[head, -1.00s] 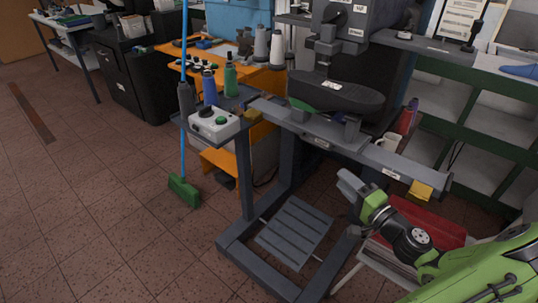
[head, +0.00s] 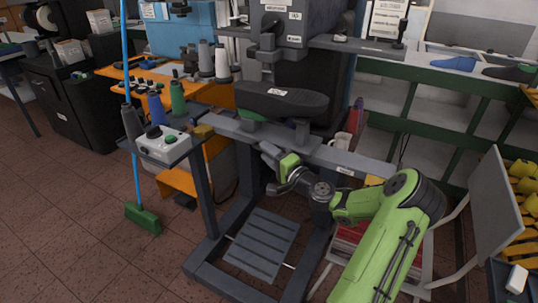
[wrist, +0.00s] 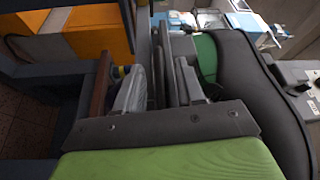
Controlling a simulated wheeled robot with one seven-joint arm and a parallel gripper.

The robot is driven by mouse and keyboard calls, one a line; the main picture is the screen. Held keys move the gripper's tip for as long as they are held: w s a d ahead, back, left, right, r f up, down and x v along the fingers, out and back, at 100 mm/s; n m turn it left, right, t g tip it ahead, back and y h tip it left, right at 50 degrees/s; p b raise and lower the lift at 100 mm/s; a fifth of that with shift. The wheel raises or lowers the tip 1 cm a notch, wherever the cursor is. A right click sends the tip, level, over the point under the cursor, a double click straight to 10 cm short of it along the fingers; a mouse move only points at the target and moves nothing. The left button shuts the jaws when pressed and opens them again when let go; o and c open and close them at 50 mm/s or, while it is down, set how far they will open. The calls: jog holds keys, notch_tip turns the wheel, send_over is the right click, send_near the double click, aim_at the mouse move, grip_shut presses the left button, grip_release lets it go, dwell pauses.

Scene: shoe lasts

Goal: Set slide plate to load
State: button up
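The dark, sole-shaped plate (head: 283,104), which I take for the slide plate, sits under the grey press head (head: 268,45) and above the long grey rail (head: 320,152). It has a small white label on top. It also shows large at the right of the wrist view (wrist: 255,75). My gripper (head: 268,150) is at the front of the rail, below the plate and left of its support post. In the wrist view my grey fingers (wrist: 160,85) stand apart, with dark bars seen between them. Whether they touch the rail is hidden.
A control box (head: 163,145) with a green button stands left of the rail. Spools and bottles stand behind it. A broom (head: 143,218) leans at the left. A foot pedal (head: 262,243) lies below. A grey chair (head: 495,205) is at the right.

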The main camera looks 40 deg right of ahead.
jog(key=shift+c, duration=0.3)
grip_shut()
